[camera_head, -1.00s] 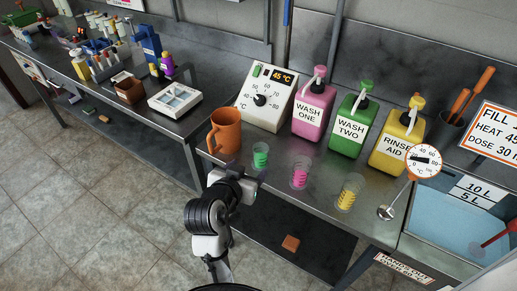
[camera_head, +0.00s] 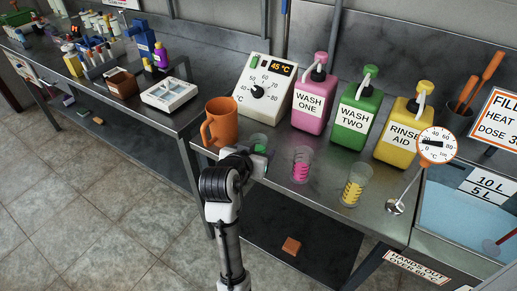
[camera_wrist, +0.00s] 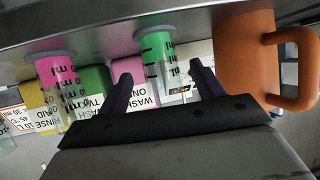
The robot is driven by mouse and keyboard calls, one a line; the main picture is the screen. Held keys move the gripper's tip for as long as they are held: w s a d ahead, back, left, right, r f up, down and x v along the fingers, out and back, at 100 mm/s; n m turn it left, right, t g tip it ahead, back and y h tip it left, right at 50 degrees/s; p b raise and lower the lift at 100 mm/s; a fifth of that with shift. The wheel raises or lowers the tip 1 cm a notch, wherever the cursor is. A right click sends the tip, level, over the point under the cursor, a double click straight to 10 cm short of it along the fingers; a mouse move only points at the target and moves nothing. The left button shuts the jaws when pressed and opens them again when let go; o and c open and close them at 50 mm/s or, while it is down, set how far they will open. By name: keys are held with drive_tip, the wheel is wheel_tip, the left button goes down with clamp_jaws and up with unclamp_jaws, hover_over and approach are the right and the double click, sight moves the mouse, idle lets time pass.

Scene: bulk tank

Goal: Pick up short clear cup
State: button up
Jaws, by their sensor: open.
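Three clear cups with coloured markings stand on the steel counter. The green-marked cup (camera_head: 259,141) is at the left and looks shortest; my gripper partly hides it. The pink-marked cup (camera_head: 302,164) is in the middle, and the taller yellow-marked cup (camera_head: 355,185) is at the right. My gripper (camera_head: 262,160) is open at the counter's front edge, close before the green-marked cup. In the wrist view, which is upside down, the green-marked cup (camera_wrist: 155,52) shows between the two fingers of my gripper (camera_wrist: 160,72), untouched by them. The pink-marked cup (camera_wrist: 58,82) stands apart to the left.
An orange mug (camera_head: 220,122) stands close beside the green-marked cup; it fills the right of the wrist view (camera_wrist: 248,50). Behind are the dial box (camera_head: 266,92) and pink, green and yellow pump bottles (camera_head: 355,124). A thermometer (camera_head: 436,146) stands by the blue basin (camera_head: 450,220) at right.

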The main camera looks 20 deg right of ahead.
drive_tip(key=p+x, duration=0.1)
drive_tip(key=x, duration=0.4)
drive_tip(key=shift+w+p, duration=0.15)
drive_tip(key=shift+p, duration=0.2)
drive_tip(key=c, duration=1.1)
wheel_tip(320, 180, up, 20)
drive_tip(key=shift+a+f+b, duration=0.1)
drive_tip(key=shift+f+b, duration=0.1)
drive_tip(key=shift+b, duration=0.5)
